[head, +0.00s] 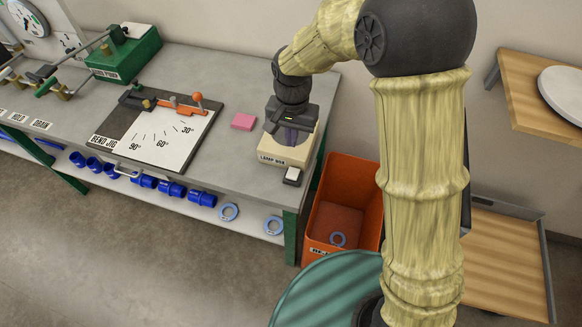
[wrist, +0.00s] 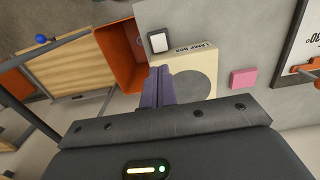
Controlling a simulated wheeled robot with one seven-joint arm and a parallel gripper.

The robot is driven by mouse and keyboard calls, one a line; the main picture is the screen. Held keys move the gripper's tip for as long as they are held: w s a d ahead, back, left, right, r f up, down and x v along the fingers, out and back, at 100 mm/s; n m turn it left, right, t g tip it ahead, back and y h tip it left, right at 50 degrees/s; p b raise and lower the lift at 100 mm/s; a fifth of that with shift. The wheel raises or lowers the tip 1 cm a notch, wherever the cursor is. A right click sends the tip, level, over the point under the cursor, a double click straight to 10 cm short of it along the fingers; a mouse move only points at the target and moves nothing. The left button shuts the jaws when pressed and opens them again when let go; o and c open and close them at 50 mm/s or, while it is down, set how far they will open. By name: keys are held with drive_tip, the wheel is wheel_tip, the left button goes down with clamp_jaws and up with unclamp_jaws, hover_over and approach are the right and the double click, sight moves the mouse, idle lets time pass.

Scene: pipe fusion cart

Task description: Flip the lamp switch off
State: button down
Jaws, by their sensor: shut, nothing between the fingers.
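The cream lamp box (head: 275,157) stands at the right end of the grey workbench, with its label on the front. A small switch (head: 292,176) with a white rocker on a dark base sits at the bench's front edge, just in front of the box. In the wrist view the switch (wrist: 158,41) lies beyond the fingertips, beside the lamp box (wrist: 200,60), which has a grey round area on top. My gripper (wrist: 158,72) is shut and empty, pointing down over the box; its fingers (head: 290,137) partly hide the box top. I cannot tell the switch's position.
A pink block (head: 243,121) and the bend jig (head: 160,125) lie left of the box. An orange bin (head: 342,200) stands on the floor to the right. Blue fittings (head: 172,188) and rings fill the lower shelf. The bench between pink block and wall is clear.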

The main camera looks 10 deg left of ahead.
sight(292, 174)
drive_tip(key=f+p, duration=0.1)
drive_tip(key=f, duration=0.3)
drive_tip(key=f+p, duration=0.1)
drive_tip(key=f, duration=0.4)
drive_tip(key=f+p, duration=0.1)
drive_tip(key=f, duration=0.3)
drive_tip(key=shift+s+f, duration=0.25)
drive_tip(key=shift+f, duration=0.1)
drive_tip(key=shift+w, duration=0.1)
